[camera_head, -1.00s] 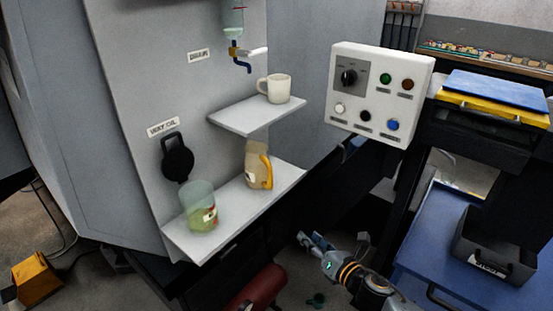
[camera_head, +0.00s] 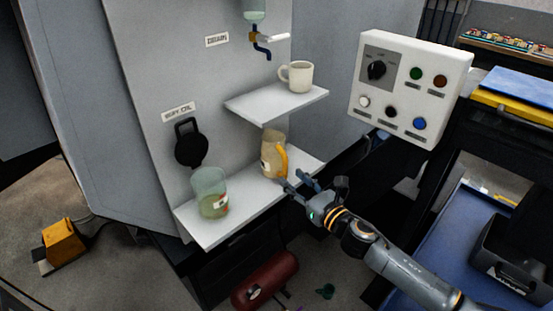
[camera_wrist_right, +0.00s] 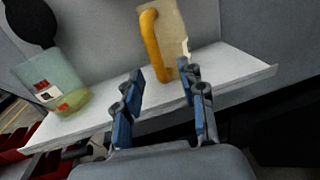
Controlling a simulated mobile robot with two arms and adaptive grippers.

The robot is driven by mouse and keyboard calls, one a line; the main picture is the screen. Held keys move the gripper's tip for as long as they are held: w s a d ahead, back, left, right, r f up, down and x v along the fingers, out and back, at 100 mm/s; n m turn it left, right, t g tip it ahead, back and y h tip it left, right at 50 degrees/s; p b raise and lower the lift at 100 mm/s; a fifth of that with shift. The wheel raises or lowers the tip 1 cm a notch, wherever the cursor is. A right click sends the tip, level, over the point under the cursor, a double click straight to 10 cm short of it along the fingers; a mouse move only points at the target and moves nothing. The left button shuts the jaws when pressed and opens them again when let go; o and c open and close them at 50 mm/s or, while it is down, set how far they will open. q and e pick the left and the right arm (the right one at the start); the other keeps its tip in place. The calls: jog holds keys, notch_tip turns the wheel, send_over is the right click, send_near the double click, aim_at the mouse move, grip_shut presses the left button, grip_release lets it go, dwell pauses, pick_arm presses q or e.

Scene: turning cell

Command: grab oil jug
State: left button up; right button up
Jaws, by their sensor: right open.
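The oil jug (camera_head: 271,156) is beige and translucent with a yellow-orange handle. It stands on the lower white shelf, and in the right wrist view the jug (camera_wrist_right: 172,32) is just beyond the fingers, its handle towards me. My right gripper (camera_head: 298,184) is open and empty, close to the jug at the shelf's front edge. In the right wrist view the fingers (camera_wrist_right: 162,98) are spread below the handle, with no clear contact. My left gripper is not in view.
A clear greenish container (camera_head: 210,194) stands on the lower shelf (camera_head: 240,212), left of the jug. A white mug (camera_head: 299,77) sits on the upper shelf (camera_head: 270,103) above. A control box (camera_head: 409,87) is at the right. A red cylinder (camera_head: 266,280) lies below.

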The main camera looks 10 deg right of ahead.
aim_at(286, 173)
jog(key=x, duration=0.4)
jog(key=shift+r+p, duration=0.35)
jog(key=shift+p, duration=0.05)
jog(key=shift+w+a+f, duration=0.1)
jog(key=shift+w+a, duration=0.1)
jog(key=shift+w, duration=0.15)
jog(key=shift+s, duration=0.1)
grip_shut()
